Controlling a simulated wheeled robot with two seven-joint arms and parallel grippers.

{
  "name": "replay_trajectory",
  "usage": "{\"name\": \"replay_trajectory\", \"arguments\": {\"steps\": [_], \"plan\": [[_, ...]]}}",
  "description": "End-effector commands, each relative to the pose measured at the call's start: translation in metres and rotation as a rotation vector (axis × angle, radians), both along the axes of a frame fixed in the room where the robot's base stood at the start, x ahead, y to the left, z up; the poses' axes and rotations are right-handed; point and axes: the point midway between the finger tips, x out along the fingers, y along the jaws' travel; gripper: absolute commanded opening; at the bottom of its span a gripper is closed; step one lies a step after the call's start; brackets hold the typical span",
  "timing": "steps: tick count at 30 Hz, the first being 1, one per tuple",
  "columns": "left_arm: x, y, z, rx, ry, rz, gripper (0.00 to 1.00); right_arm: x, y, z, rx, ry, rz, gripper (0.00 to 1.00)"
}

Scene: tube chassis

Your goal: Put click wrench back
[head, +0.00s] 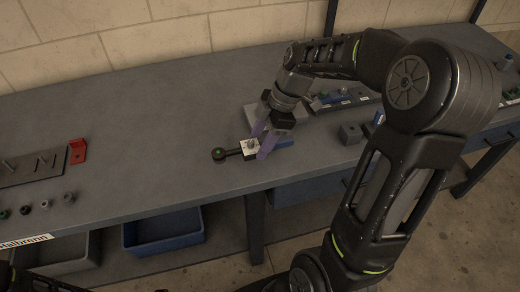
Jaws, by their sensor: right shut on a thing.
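The click wrench has a black round head (219,155) and a blue handle (285,143). It lies roughly level across the middle of the grey bench, its head to the left. My right gripper (262,148) comes down over its middle, shut on it, with purple-tinted fingers on either side. A small white piece (249,146) shows at the fingers; I cannot tell what it is. I cannot tell whether the wrench touches the bench top or is just above it.
The bench (150,130) is clear left of the wrench. A holder (340,99) with blue parts and a dark block (350,133) stand right. A blue bin (165,232) is below.

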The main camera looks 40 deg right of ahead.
Motion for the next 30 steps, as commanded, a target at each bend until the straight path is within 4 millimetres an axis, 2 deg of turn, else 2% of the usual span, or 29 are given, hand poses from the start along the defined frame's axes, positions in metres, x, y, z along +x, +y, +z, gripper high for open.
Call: {"name": "replay_trajectory", "arguments": {"steps": [6,15,26,27,30], "plan": [[0.0,0.0,0.001,0.0,0.0,0.0,0.37,0.0,0.0,-0.003,0.0,0.0,-0.001,0.0],[0.0,0.0,0.005,0.0,0.0,0.0,0.37,0.0,0.0,-0.036,0.0,0.001,-0.001,0.0],[0.0,0.0,0.0,0.0,0.0,0.0,0.37,0.0,0.0,-0.04,0.0,-0.001,0.0,0.0],[0.0,0.0,0.002,0.0,0.001,0.0,0.37,0.0,0.0,-0.039,0.0,0.0,0.0,0.52],[0.0,0.0,0.002,0.0,0.0,0.0,0.37,0.0,0.0,-0.039,0.0,0.0,-0.001,0.6]]}}
